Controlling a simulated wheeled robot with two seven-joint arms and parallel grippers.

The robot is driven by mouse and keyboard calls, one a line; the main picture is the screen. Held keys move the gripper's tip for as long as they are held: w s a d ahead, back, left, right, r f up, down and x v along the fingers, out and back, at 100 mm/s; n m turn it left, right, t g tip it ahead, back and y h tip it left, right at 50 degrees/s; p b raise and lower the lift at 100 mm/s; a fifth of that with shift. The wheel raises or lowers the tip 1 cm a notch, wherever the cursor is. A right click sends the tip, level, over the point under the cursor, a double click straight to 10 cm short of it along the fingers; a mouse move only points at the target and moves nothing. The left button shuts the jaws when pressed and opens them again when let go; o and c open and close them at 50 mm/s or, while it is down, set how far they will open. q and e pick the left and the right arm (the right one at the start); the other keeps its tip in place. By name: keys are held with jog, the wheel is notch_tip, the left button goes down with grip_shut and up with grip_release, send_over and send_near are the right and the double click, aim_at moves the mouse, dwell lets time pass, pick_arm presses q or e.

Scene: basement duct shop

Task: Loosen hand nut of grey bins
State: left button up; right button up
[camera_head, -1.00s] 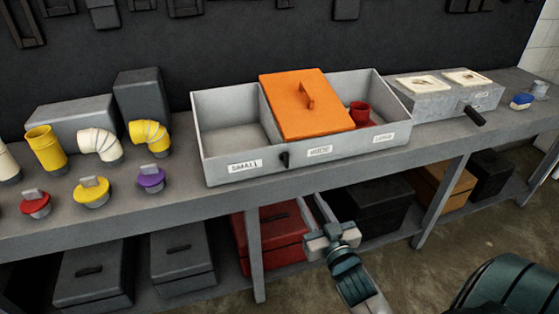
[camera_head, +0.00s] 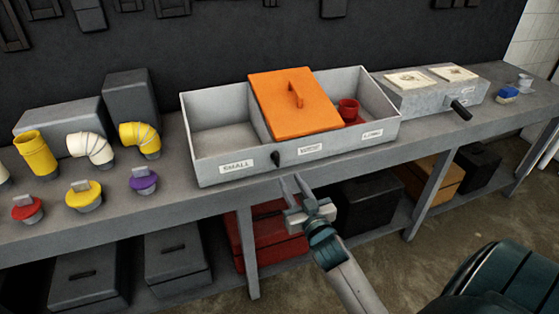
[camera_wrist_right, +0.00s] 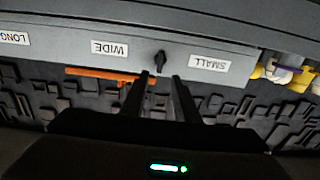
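The grey bins (camera_head: 222,171) stand on the bench as one box with compartments labelled SMALL, WIDE and LONG. The black hand nut (camera_head: 275,158) sits on the front wall between the SMALL and WIDE labels. It also shows in the right wrist view (camera_wrist_right: 160,61), just beyond the fingertips. An orange lid (camera_head: 298,106) with a handle covers the middle compartment. My right gripper (camera_head: 291,180) is open and empty, in front of and slightly below the nut, apart from it. In the right wrist view its two fingers (camera_wrist_right: 160,78) show a gap. My left gripper is not in view.
A red cup-like piece (camera_head: 348,109) sits in the right compartment. A grey box with a black handle (camera_head: 437,97) stands to the right. Yellow and white elbows (camera_head: 91,149) and coloured caps (camera_head: 84,194) stand left.

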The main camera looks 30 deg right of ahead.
aim_at(278, 161)
jog(key=p+x, duration=0.2)
jog(key=x, duration=0.8)
jog(key=shift+a, duration=0.1)
grip_shut()
